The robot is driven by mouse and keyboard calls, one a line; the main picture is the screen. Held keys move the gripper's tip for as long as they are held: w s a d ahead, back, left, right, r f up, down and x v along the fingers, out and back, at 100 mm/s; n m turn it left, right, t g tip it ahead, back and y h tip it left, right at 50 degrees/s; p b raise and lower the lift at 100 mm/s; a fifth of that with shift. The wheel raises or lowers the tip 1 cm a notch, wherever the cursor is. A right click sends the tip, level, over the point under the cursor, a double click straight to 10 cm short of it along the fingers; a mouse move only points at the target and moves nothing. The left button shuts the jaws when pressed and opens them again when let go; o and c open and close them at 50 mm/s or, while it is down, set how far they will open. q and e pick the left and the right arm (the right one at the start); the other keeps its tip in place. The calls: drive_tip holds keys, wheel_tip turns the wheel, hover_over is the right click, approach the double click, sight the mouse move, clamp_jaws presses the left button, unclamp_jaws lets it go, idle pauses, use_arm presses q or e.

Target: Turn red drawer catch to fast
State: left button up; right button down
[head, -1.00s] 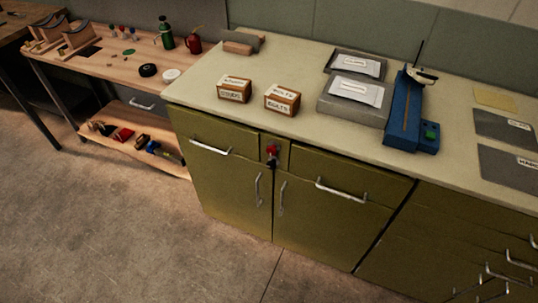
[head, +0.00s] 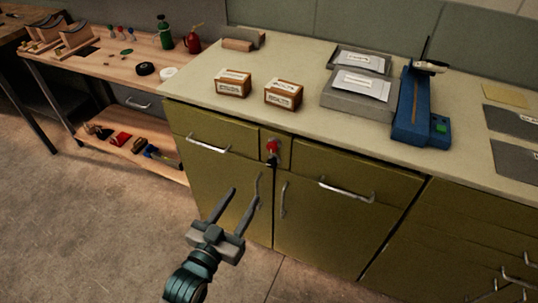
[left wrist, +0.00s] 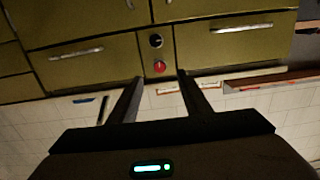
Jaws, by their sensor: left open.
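The red drawer catch (head: 272,146) sits on the narrow green panel between the two upper drawers of the cabinet, with a dark round part just below it. It also shows in the left wrist view (left wrist: 160,66), where the picture looks upside down and the dark part is above it. My left gripper (head: 245,197) is open and empty, in front of the left cabinet door, below and left of the catch and apart from it. In the left wrist view its fingers (left wrist: 158,82) point towards the catch, one on each side in the picture. My right gripper is not in view.
Drawer handles (head: 208,145) (head: 346,191) flank the catch, and an upright door handle (head: 284,199) is below. The countertop (head: 210,104) holds two labelled boxes, a grey tray and a blue tool. A wooden workbench (head: 75,62) stands left. The floor in front is clear.

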sight(271, 148)
use_arm(q)
drive_tip(key=shift+s+d+r+h, duration=0.1)
drive_tip(key=shift+r+h, duration=0.05)
drive_tip(key=shift+r, duration=0.45)
drive_tip(key=shift+s+r+h, duration=0.1)
drive_tip(key=shift+r+h, duration=0.05)
drive_tip(key=shift+r, duration=0.45)
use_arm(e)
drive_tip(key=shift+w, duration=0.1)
use_arm(q)
drive_tip(key=shift+w, duration=0.1)
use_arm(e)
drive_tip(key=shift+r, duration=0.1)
use_arm(q)
drive_tip(key=p+x, duration=0.1)
drive_tip(key=x, duration=1.4)
drive_tip(key=shift+w+r, duration=0.1)
drive_tip(key=shift+w, duration=0.3)
drive_tip(key=shift+w+d+p, duration=0.3)
drive_tip(key=shift+w+d, duration=0.05)
drive_tip(key=shift+w, duration=0.3)
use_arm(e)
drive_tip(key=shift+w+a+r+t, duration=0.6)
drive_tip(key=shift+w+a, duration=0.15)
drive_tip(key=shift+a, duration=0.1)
use_arm(q)
drive_tip(key=c, duration=1)
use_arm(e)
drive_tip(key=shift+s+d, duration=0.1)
